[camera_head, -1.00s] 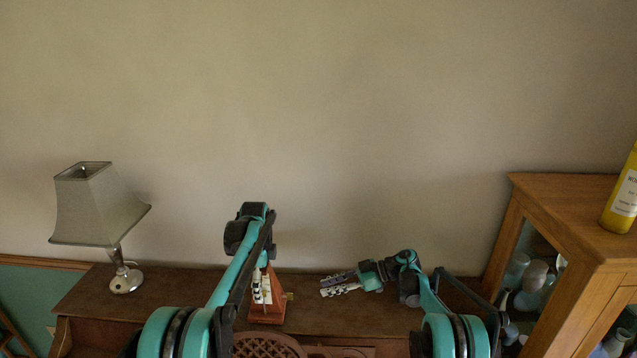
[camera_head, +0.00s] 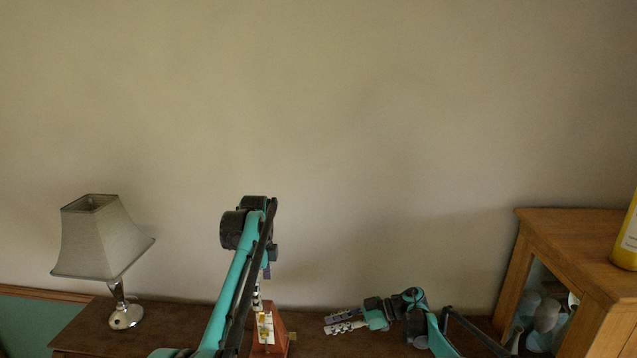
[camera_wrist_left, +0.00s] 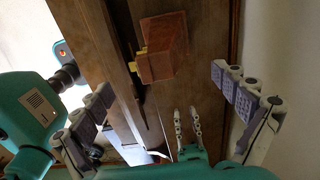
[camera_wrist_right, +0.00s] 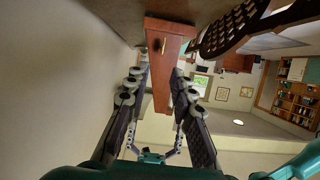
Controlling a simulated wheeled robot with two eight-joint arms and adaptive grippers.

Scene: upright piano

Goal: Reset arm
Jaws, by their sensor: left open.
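My left arm comes in from the left and its gripper (camera_head: 258,297) hangs down over a red-brown wooden wedge, like a metronome (camera_head: 281,331), on the piano top. The arm hides part of both. In the left wrist view the left fingers (camera_wrist_left: 170,105) are wide apart and empty, with the metronome (camera_wrist_left: 162,65) beyond them. My right gripper (camera_head: 343,321) points left, apart from the metronome. In the right wrist view its fingers (camera_wrist_right: 158,75) are spread, with the metronome (camera_wrist_right: 163,75) showing ahead in the gap between them.
The dark wooden piano top (camera_head: 180,325) runs along the plain wall. A lamp (camera_head: 103,240) stands at its left end. A glass-sided wooden cabinet (camera_head: 575,245) with a yellow bottle (camera_head: 628,240) on top stands at the right. The piano top between lamp and left arm is clear.

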